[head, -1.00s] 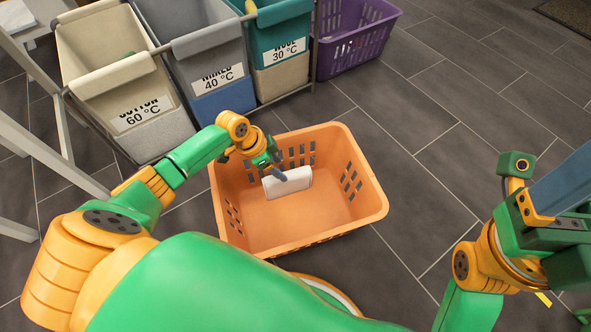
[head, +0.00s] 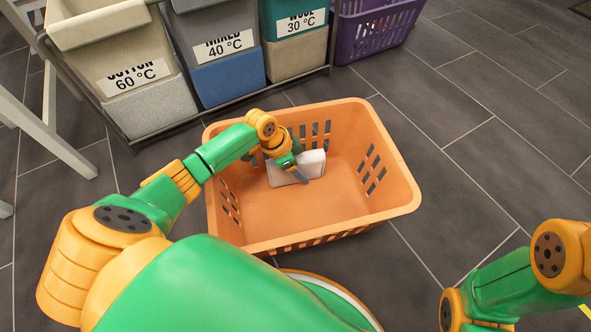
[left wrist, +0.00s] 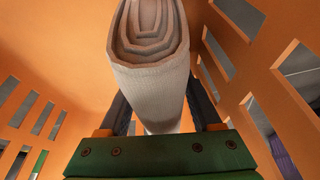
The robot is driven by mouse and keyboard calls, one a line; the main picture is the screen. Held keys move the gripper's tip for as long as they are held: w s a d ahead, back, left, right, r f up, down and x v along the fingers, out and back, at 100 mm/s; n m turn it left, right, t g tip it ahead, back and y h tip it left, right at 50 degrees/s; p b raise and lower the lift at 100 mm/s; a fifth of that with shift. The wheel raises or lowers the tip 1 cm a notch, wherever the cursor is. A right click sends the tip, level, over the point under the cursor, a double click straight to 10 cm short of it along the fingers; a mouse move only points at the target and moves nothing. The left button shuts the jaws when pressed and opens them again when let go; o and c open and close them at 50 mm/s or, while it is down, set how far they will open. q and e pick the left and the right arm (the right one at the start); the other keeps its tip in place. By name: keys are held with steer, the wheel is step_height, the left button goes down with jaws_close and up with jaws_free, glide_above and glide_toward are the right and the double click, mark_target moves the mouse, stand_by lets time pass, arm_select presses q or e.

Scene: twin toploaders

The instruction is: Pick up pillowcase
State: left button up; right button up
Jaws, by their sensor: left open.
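The pillowcase (head: 313,163) is a white folded bundle standing inside the orange basket (head: 396,196), near its back wall. My left gripper (head: 298,167) is down in the basket at the pillowcase, its fingers open. In the left wrist view the pillowcase (left wrist: 152,85) stands out between the two dark fingers (left wrist: 162,112), its layered folded end toward the top of the picture. The fingers lie one on each side of it; I cannot tell whether they touch it. My right gripper is outside the picture.
The basket's slotted walls surround my left gripper. Behind stand fabric hampers labelled cotton (head: 130,60), mixed (head: 215,40) and wool (head: 297,30) on a metal frame, with a purple basket (head: 375,30) beside them. A white leg (head: 50,140) stands at left. The grey floor at right is clear.

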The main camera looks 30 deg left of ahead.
arm_select(q)
steer(key=shift+r, duration=0.15)
steer(key=shift+f, duration=0.25)
stand_by(0.3)
jaws_close()
